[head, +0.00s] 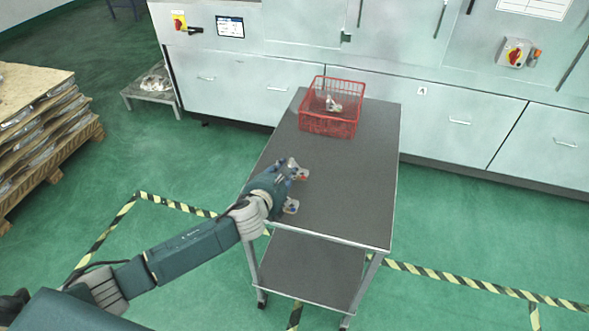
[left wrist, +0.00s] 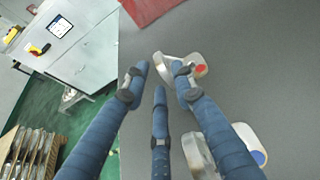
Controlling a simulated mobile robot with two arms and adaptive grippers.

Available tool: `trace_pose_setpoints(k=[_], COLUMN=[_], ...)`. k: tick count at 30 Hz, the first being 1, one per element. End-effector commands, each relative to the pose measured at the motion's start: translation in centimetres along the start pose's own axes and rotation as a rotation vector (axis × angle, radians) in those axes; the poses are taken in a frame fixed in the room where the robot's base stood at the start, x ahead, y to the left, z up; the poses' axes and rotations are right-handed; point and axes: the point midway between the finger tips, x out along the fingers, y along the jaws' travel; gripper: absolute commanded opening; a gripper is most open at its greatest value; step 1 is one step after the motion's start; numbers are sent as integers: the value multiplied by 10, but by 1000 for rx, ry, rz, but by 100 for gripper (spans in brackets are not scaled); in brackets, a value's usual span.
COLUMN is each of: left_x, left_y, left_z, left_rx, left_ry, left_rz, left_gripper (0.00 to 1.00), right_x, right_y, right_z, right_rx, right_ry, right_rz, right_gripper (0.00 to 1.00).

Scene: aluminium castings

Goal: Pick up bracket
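A silvery bracket (head: 301,175) with a red spot lies on the grey cart top, just beyond my left gripper (head: 284,179). In the left wrist view this bracket (left wrist: 199,69) is partly hidden behind my right-hand finger, and its left end shows in the gap between the fingertips. My left gripper (left wrist: 160,76) is open, with its three fingers spread and nothing held. A second bracket (head: 291,206) with a blue spot lies nearer the cart's left edge. It also shows in the left wrist view (left wrist: 240,140), partly behind the right-hand finger. My right gripper is not in view.
A red wire basket (head: 328,124) stands at the far end of the cart (head: 350,190) with a metal casting (head: 333,104) in it. The cart top's right half is clear. Light grey cabinets (head: 440,110) stand behind. A pallet of stacked castings (head: 40,130) is at the left.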

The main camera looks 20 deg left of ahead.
Motion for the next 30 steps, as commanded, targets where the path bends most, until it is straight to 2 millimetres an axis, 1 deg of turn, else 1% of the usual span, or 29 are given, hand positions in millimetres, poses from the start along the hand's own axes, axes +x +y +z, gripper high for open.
trace_pose_setpoints(k=[3,6,14,15,17,18,19,27,30], left_x=[15,23,25,25,25,25,25,25,23], left_y=[-1,0,0,0,0,0,0,0,0], left_z=[1,0,0,0,0,0,0,0,6], left_rx=[-1,-1,-1,-1,-1,-1,-1,-1,1], left_ry=[-1,0,-1,-1,-1,0,0,-1,-3], left_rz=[1,1,0,0,0,0,0,0,0], left_gripper=[26,26,26,24,12,4,0,0,0], right_x=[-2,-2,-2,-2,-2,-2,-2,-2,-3], right_y=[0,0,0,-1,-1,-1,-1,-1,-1], right_z=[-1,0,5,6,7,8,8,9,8], right_rx=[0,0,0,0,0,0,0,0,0], right_ry=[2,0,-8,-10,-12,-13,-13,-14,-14], right_rz=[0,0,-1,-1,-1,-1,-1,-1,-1], right_gripper=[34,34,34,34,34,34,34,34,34])
